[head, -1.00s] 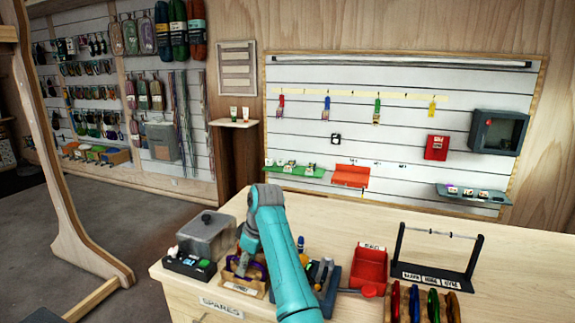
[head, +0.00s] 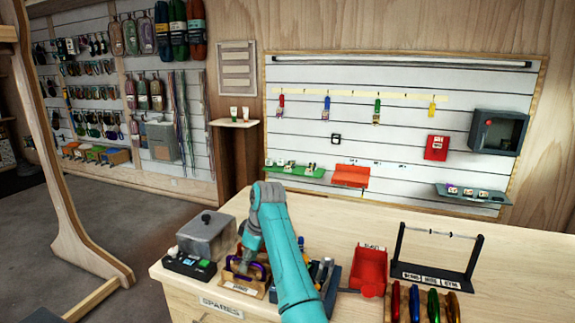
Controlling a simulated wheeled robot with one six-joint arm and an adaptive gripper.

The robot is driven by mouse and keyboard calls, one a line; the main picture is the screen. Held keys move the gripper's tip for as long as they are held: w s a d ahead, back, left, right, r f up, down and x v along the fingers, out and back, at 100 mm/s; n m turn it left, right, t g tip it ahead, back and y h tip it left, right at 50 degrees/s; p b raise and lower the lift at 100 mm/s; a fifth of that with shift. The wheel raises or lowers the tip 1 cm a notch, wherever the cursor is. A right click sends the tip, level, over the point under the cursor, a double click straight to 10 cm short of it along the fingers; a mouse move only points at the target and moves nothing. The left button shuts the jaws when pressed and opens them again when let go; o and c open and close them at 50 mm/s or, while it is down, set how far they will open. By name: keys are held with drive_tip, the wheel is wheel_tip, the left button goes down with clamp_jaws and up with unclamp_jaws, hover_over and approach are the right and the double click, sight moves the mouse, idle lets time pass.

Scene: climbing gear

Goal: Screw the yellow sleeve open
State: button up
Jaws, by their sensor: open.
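My teal arm reaches over the bench, and my gripper (head: 243,263) is low at a small tan wooden holder (head: 246,287) with a label. A purple carabiner (head: 263,272) is at this holder, close beside the gripper. The gripper is open; the jaws are small and partly hidden by my arm, so contact cannot be told. I cannot make out a yellow sleeve at the holder. A yellow item (head: 432,107) hangs at the right end of the row on the wall panel, far from my gripper.
A grey lidded box (head: 206,236) and a black tray (head: 189,265) stand left of the holder. Right are a blue tool holder (head: 331,289) partly behind my arm, a red bin (head: 371,268), a black stand (head: 437,272) and several coloured carabiners (head: 433,304).

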drive_tip(key=shift+w, duration=0.15)
drive_tip(key=shift+r, duration=0.1)
drive_tip(key=shift+a+v, duration=0.2)
drive_tip(key=shift+v, duration=0.95)
drive_tip(key=shift+w+r, duration=0.1)
drive_tip(key=shift+r, duration=0.1)
drive_tip(key=shift+s+a, duration=0.3)
drive_tip(key=shift+s, duration=0.45)
drive_tip(key=shift+f, duration=0.2)
